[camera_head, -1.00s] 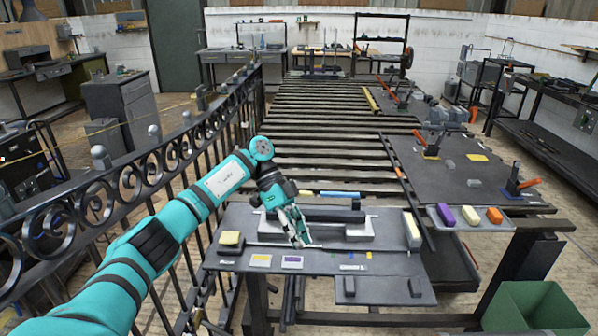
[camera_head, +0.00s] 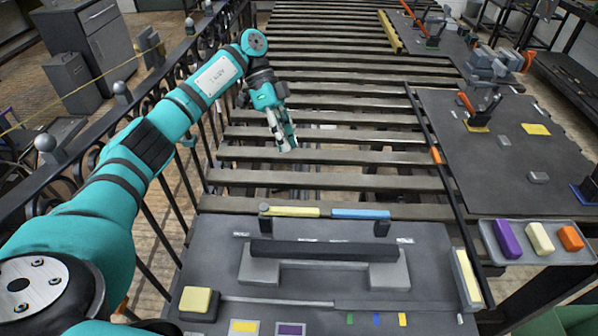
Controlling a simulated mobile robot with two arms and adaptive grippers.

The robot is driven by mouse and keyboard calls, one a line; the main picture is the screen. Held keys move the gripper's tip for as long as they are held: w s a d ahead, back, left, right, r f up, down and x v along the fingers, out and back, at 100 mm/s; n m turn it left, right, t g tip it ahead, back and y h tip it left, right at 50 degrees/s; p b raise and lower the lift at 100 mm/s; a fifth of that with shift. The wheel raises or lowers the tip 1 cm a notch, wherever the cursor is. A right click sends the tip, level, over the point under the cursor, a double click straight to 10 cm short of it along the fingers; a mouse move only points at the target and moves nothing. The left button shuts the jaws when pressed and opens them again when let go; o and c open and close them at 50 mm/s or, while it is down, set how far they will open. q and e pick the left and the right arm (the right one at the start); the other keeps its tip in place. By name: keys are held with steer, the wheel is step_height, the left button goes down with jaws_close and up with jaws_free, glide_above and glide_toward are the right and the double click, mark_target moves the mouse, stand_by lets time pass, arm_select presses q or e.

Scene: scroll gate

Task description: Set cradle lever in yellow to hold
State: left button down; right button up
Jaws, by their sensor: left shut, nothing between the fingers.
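My left gripper (camera_head: 285,146) hangs over the slatted bed (camera_head: 330,153), shut and empty, past the far edge of the near plate (camera_head: 215,245). Along that far edge lie a yellow bar (camera_head: 292,212) with a dark round end at its left and a blue bar (camera_head: 360,213). A grey cradle (camera_head: 388,275) holds a long dark bar (camera_head: 322,251) in front of them. On the right plate, an orange-handled lever (camera_head: 466,103) leans left over a yellow pad (camera_head: 476,128). I cannot tell from markings which part is the cradle lever. My right gripper is not visible.
A black scrolled railing (camera_head: 155,72) runs along the left, close to my arm. A tray (camera_head: 490,240) with purple (camera_head: 507,240), cream (camera_head: 540,238) and orange (camera_head: 571,238) blocks sits at right. A yellow-topped block (camera_head: 197,300) stands at the near plate's left.

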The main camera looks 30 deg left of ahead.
mark_target(290, 212)
arm_select(q)
steer(key=p+x, duration=0.1)
steer(key=x, duration=0.2)
steer(key=p+x, duration=0.1)
steer(key=x, duration=0.6)
steer(key=shift+s+d+r+p, duration=0.2)
steer(key=shift+s+d+p, duration=0.05)
steer(key=shift+s+p, duration=0.15)
steer(key=s, duration=0.1)
steer(key=s+d+p, duration=0.1)
steer(key=s, duration=0.1)
steer(key=shift+d, duration=0.25)
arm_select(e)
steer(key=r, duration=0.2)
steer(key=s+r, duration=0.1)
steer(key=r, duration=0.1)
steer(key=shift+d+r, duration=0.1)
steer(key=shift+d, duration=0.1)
